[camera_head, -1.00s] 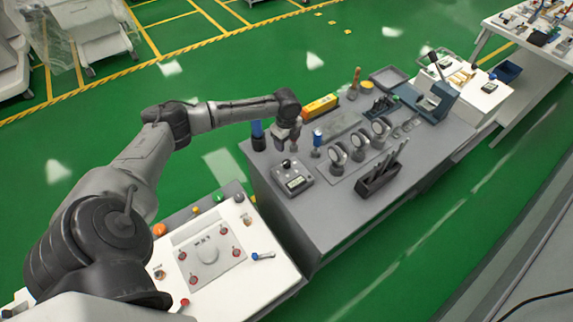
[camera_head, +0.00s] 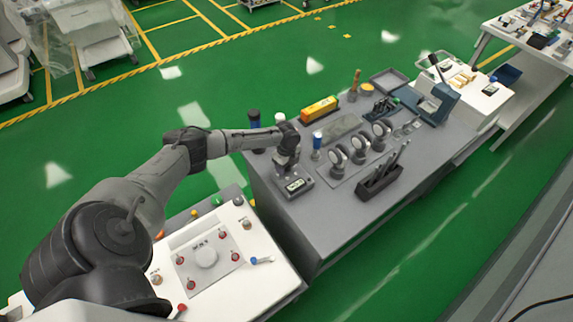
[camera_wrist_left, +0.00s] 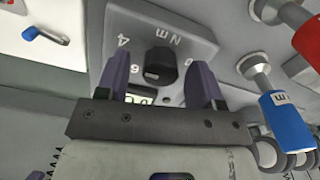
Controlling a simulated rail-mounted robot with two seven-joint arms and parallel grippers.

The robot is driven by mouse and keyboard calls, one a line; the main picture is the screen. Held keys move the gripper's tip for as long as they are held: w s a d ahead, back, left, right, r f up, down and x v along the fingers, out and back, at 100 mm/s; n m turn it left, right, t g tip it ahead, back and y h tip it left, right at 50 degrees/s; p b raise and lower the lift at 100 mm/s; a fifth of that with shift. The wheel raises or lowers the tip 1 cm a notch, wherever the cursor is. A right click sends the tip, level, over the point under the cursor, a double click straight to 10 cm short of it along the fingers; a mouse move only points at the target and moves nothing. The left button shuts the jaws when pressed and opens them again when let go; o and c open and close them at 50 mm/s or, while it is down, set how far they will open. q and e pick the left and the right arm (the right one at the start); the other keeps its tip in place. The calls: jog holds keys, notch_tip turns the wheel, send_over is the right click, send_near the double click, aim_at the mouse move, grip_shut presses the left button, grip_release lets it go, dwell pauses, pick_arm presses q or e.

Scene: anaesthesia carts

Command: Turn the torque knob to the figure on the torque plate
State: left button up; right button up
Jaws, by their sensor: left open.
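The torque box (camera_head: 295,187) is a small grey unit with a display on the near part of the grey bench. In the left wrist view its grey top (camera_wrist_left: 205,45) carries "N m" and figures, of which a 4 and a 6 read. The black torque knob (camera_wrist_left: 160,64) stands on it, in front of a small lit display (camera_wrist_left: 138,99). My left gripper (camera_head: 287,160) is over the box. Its open fingers (camera_wrist_left: 162,72) lie either side of the knob, with gaps showing; contact cannot be told. I cannot make out a separate torque plate. My right gripper is out of view.
A blue-topped driver (camera_head: 317,141) stands right of the box; blue (camera_wrist_left: 288,122) and red (camera_wrist_left: 308,40) handles show close in the wrist view. Round gauges (camera_head: 360,150), a black rack (camera_head: 380,182) and a yellow level (camera_head: 320,109) share the bench. A white panel (camera_head: 235,215) lies nearer.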

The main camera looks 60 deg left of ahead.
pick_arm(q)
jog(key=shift+c, duration=0.2)
jog(key=c, duration=0.9)
jog(key=shift+r+n+p, duration=0.15)
jog(key=shift+n+p, duration=0.55)
jog(key=n+p, duration=0.2)
jog(key=n, duration=0.1)
jog(key=shift+p, duration=0.3)
jog(key=n+p, duration=0.2)
jog(key=n, duration=0.3)
jog(key=shift+p, duration=0.4)
jog(key=shift+n+p, duration=0.4)
jog(key=shift+n, duration=0.7)
jog(key=o, duration=0.9)
